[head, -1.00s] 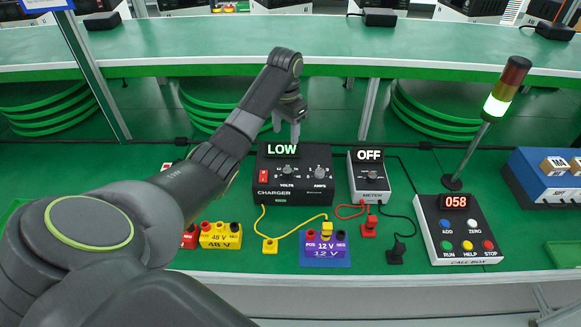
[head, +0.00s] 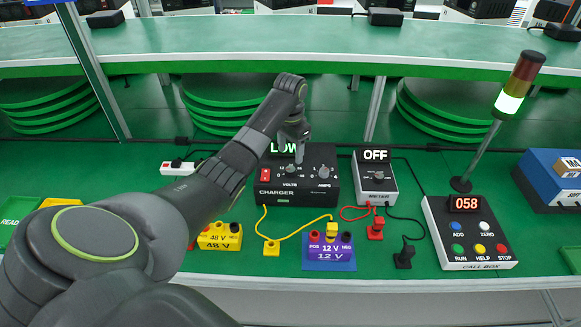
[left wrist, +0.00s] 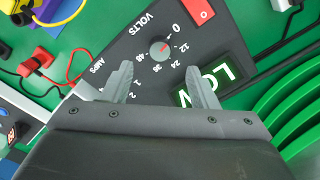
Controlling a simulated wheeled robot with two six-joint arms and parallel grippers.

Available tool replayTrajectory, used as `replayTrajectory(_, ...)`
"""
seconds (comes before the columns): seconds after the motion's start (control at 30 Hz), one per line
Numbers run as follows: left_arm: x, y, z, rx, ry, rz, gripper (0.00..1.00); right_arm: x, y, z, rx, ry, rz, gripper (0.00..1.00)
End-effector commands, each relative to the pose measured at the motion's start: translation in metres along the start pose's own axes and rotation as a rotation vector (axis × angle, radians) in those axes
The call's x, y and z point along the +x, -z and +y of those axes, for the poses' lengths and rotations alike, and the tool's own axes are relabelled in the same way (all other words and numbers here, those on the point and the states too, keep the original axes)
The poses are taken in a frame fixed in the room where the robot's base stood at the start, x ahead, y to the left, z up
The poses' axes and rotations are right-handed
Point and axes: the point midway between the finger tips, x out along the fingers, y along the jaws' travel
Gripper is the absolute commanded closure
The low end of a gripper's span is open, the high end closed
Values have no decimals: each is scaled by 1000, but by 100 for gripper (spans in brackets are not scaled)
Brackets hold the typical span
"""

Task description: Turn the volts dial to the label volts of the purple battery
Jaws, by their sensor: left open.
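The charger (head: 297,199) is a black box with a LOW display, a VOLTS dial (head: 291,169) and an AMPS dial (head: 323,171). In the left wrist view the volts dial (left wrist: 160,48) is a grey knob inside a scale of 0, 12, 24, 36 and 48. Its red mark points towards the 0–12 side; the exact setting is unclear. The purple battery (head: 329,254) is labelled 12 V, with a yellow plug at its middle. My left gripper (left wrist: 159,68) is open and empty, its fingers spread either side of the dial's line, apparently short of the knob. My right gripper is not in view.
A meter (head: 375,182) reading OFF stands right of the charger. The call box (head: 467,235) shows 058, with a lamp pole behind it. A yellow 48 V battery (head: 220,236) lies left. Yellow, red and black leads cross the green bench.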

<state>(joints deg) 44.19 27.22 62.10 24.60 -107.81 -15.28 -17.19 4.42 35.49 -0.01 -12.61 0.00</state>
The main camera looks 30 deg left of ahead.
Motion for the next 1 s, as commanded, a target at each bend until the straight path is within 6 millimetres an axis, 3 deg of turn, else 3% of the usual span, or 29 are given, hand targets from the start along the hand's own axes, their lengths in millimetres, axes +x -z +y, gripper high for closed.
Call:
replayTrajectory(0.1,26,-1,1,-1,-3,-5,47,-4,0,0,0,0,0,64)
replayTrajectory(0.33,58,0,0,-1,-1,-2,47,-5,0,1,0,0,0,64)
replayTrajectory(0.77,67,0,0,1,1,0,47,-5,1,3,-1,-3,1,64)
replayTrajectory(1.0,67,0,0,0,1,0,78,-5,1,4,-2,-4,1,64)
